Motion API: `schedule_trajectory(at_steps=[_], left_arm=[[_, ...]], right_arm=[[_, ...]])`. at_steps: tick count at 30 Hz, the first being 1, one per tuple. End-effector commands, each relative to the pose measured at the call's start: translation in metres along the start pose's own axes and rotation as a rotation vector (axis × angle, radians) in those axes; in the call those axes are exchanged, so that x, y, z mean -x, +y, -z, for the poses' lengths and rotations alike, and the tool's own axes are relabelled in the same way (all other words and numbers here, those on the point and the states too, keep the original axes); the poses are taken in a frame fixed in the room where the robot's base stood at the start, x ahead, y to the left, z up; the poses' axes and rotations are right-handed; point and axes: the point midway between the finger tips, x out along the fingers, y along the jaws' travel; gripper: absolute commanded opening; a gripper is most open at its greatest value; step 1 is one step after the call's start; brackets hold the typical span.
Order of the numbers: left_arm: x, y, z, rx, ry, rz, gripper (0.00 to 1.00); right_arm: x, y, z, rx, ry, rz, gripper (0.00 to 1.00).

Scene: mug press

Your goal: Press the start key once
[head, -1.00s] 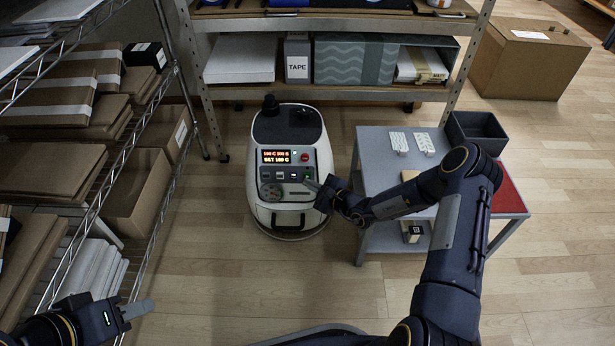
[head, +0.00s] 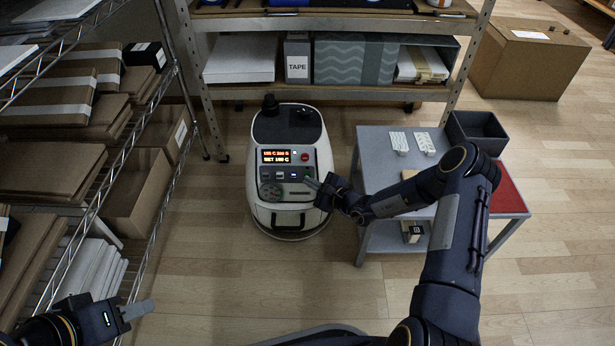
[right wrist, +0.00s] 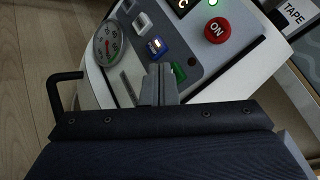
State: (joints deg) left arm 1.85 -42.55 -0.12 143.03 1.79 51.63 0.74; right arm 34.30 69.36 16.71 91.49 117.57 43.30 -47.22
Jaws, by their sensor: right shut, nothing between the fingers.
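The white press (head: 290,140) stands on the floor with a sloping dark control panel and a lit orange display (head: 276,156). The green key (right wrist: 179,71) sits at the end of a row beside a blue key (right wrist: 157,46) and a white key (right wrist: 142,22); I cannot read its label. My right gripper (right wrist: 160,84) is shut and empty. Its tips are at the green key and hide part of it; I cannot tell whether they touch it. In the head view my right gripper (head: 310,181) is at the panel's right side. My left gripper (head: 138,309) is far from the press.
A grey table (head: 375,160) with two white pieces stands right of the press, beside a dark bin (head: 476,130). Shelving is left and behind. The floor in front is clear.

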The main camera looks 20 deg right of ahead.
Motion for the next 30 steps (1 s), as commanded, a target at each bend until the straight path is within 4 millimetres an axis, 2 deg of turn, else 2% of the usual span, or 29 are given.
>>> schedule_trajectory(at_steps=[30], left_arm=[[-0.0044, -0.002, -0.0022, 0.0, 0.0, 0.0, 0.36]], right_arm=[[-0.0064, -0.0048, 0.0044, 0.0, 0.0, 0.001, 0.0]])
